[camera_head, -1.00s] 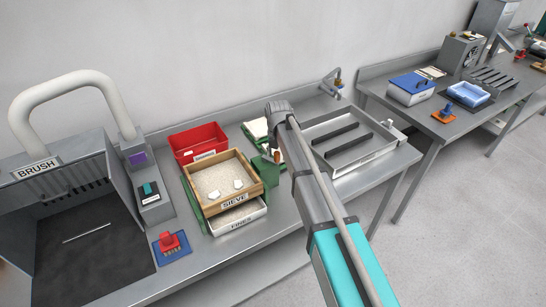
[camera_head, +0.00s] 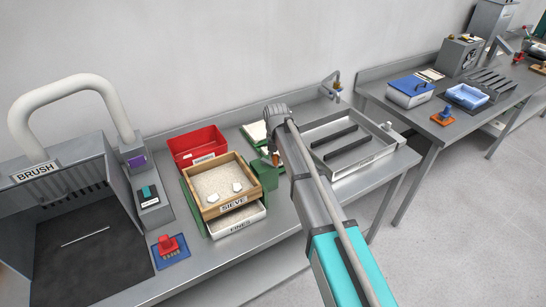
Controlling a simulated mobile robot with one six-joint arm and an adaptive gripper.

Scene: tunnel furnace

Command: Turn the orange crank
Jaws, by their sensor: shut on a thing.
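The orange crank (camera_head: 276,160) shows only as a small orange-brown piece beside the green housing (camera_head: 266,174) at the right of the sieve unit. My gripper (camera_head: 275,152) is at the crank and shut on its handle. My own arm hides most of the gripper and crank from this view. The wooden sieve (camera_head: 233,205) holds pale sand with white lumps on it. It sits above the white drawer marked FINES (camera_head: 248,219) in the green frame.
A red bin (camera_head: 190,146) stands behind the sieve. A brush hood (camera_head: 75,170) is at the left. A red-handled brush (camera_head: 168,244) lies on a blue mat in front.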

